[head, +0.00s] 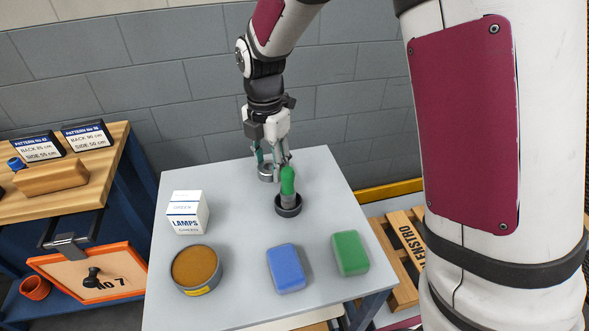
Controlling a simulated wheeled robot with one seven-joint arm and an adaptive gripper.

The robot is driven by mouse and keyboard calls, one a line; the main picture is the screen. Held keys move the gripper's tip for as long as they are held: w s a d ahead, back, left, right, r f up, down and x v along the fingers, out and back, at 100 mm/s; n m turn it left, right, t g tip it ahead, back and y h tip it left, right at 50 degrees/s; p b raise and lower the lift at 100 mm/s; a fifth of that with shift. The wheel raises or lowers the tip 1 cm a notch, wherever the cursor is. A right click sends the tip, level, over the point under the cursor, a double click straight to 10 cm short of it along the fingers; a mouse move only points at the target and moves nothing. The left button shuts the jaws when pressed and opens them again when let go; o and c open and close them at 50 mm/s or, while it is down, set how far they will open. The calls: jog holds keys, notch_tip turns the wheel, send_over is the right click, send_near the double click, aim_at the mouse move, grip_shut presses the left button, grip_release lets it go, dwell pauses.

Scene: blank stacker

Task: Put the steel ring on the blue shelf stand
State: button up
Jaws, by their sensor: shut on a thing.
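A grey steel ring (265,173) is at the far side of the light grey table, below my gripper (271,160). My gripper points down with its fingers at the ring and is shut on it. The fingers and the green-topped piece partly hide the ring, and I cannot tell whether it touches the table. At the left is a blue-framed stand (138,205) with a wooden top and a blue lower level. It is the only blue shelf-like thing in view.
A green-topped piece (288,181) in a dark round base (288,208) stands close in front of my gripper. The grey table (235,235) also holds a white lamps box (187,212), a round brown-topped tin (196,268), a blue block (286,268) and a green block (350,253). Signs and a wooden block occupy the stand's top.

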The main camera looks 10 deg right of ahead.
send_over(310, 167)
jog(key=shift+a+f, duration=0.15)
jog(key=shift+f, duration=0.45)
jog(key=shift+f+p, duration=0.3)
jog(key=shift+f, duration=1.45)
jog(key=shift+f, duration=0.15)
jog(key=o, duration=1.3)
jog(key=shift+o, duration=0.2)
